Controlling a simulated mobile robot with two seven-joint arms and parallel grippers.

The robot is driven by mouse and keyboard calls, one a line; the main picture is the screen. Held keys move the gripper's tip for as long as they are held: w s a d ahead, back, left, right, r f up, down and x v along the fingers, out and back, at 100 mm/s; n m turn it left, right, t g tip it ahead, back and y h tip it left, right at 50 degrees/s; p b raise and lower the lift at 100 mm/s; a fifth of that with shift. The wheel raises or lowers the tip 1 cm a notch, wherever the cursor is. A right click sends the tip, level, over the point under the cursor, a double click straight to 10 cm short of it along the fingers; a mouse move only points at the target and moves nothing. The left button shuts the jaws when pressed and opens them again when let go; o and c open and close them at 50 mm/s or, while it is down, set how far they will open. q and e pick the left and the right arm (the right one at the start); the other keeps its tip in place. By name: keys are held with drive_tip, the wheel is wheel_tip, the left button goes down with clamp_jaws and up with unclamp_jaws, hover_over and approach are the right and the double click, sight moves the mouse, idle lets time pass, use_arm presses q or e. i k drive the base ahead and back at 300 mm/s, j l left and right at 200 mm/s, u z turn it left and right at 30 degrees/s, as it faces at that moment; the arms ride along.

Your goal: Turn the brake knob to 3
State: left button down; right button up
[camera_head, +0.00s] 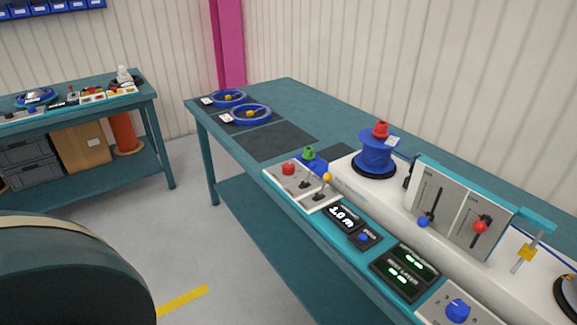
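A blue round knob (458,311) sits on a white plate (432,314) at the bottom right edge of the bench. The plate is cut off by the frame, and I cannot read its marks or the knob's setting. It looks like the brake knob, but no label is legible. A smaller blue knob or button (363,237) sits on a dark box beside the display (343,217), which seems to read 1.0 m. Neither of my grippers is in view, and nothing touches the knobs.
An upright panel (457,207) with blue and red slider handles stands behind the displays (405,271). A blue reel (376,157) with a red top stands further back. A large dark rounded object (75,275) fills the lower left.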

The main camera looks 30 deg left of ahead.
sight(287, 168)
drive_tip(key=j+z, duration=0.45)
drive_tip(key=i+j+z, duration=0.1)
drive_tip(key=j+z, duration=0.15)
drive_tip(key=z, duration=0.2)
drive_tip(key=j+z, duration=0.15)
drive_tip(key=j, duration=0.35)
drive_tip(key=k+j+z, duration=0.1)
drive_tip(key=j, duration=0.4)
drive_tip(key=k+j, duration=0.05)
